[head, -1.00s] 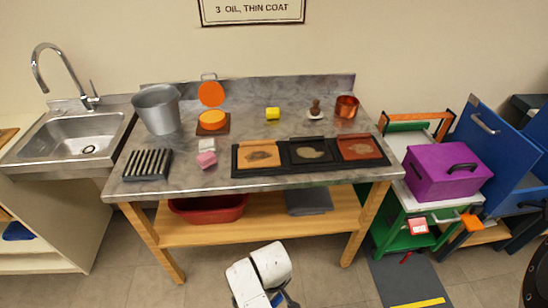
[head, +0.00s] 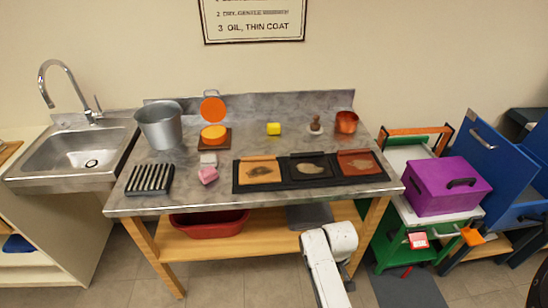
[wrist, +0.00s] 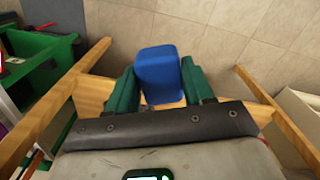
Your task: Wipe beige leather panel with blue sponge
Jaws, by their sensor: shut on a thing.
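The blue sponge (wrist: 158,62) is between the two green fingers of my gripper (wrist: 160,88) in the wrist view. The fingers are shut on its sides, and it is clear of the worktop. In the head view my gripper and the sponge are hidden; only white links of my arm show, in front of the table's right half. The tan-beige leather panel (head: 259,174), with a dark smudge, lies leftmost in a black tray (head: 312,185) on the worktop. A black panel (head: 310,166) and a red-brown panel (head: 356,164) lie to its right, each with a pale smear.
The grey worktop (head: 225,205) also holds a metal bucket (head: 160,126), a slotted black rack (head: 149,180), a pink block (head: 208,176), a yellow block (head: 273,129) and a copper pot (head: 346,122). A purple box (head: 445,188) stands to the right. A red basin (head: 208,224) sits on the lower shelf.

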